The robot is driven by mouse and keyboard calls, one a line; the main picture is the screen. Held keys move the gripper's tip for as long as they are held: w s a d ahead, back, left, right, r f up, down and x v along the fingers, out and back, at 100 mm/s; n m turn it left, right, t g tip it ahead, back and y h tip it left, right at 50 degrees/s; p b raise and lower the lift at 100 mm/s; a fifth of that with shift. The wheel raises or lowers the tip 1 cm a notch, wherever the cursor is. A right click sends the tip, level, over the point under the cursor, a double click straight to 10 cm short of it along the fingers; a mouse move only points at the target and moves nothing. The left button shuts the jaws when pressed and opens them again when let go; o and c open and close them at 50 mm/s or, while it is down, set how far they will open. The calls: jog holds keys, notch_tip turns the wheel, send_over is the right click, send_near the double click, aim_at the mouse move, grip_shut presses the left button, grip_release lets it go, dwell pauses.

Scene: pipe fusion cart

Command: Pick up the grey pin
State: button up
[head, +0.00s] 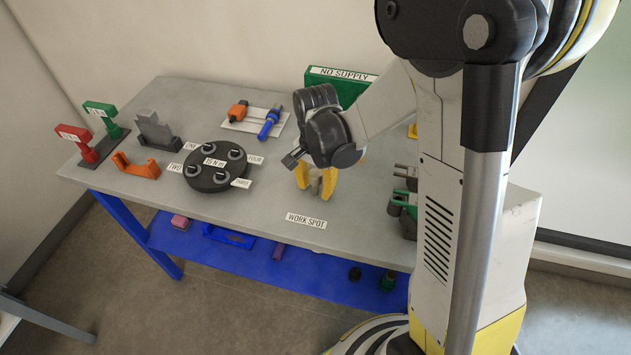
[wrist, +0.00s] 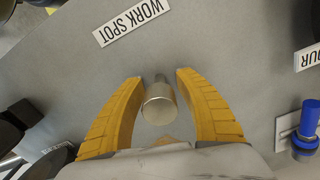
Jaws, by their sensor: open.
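The grey pin (wrist: 160,104) stands on the tabletop, seen from above in the wrist view as a round metal head with a thinner part beyond it. My gripper (wrist: 160,78) is open, with one yellow finger on each side of the pin. Gaps show between the pin and both fingers. In the head view my gripper (head: 315,187) is low over the table, behind the "WORK SPOT" label (head: 306,220). A small grey part of the pin (head: 316,186) shows between the fingers there; the rest is hidden.
A black round plate (head: 212,180) with several fittings lies to the left. An orange bracket (head: 137,168), a grey block (head: 154,130) and red and green stands are farther left. A green "NO SUPPLY" box (head: 340,85) stands behind my wrist. Green and black parts (head: 403,207) are at right.

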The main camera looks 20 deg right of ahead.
grip_shut()
